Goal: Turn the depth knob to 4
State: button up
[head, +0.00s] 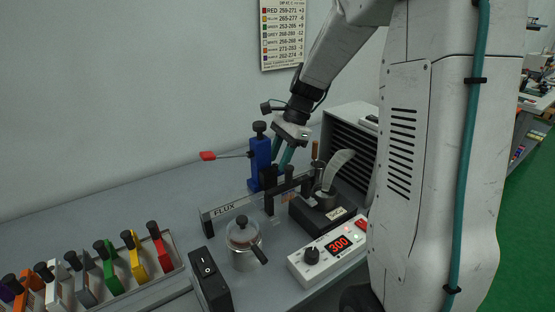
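No knob in view has a readable "depth" label or number, so I cannot tell for sure which one it is. A blue upright unit (260,160) stands near the wall with a black knob (260,128) on top and a red-tipped lever (208,156) to its left. Small black knobs (289,172) show low beside it. My gripper (280,165) points down just right of the blue unit. Its two teal fingers look apart, with their tips close to the small black knobs. Whether they touch a knob is too small to tell.
A white control box (328,250) has a black knob (312,256) and a red display reading 300. A FLUX panel (225,209), a lidded pot (243,250), a black switch box (210,282) and a rack of coloured handles (150,285) stand nearby. A grey vented cabinet (350,140) stands behind.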

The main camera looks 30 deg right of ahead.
jog(key=shift+a+f, duration=0.3)
jog(key=shift+f, duration=0.15)
grip_shut()
jog(key=n, duration=0.2)
jog(key=n+g, duration=0.1)
jog(key=shift+w+n+g, duration=0.2)
jog(key=shift+n+g, duration=0.1)
jog(key=shift+n, duration=0.1)
jog(key=shift+w+n+g+h, duration=0.1)
jog(key=shift+n+g+h, duration=0.35)
jog(key=shift+n, duration=1.25)
jog(key=shift+g, duration=0.25)
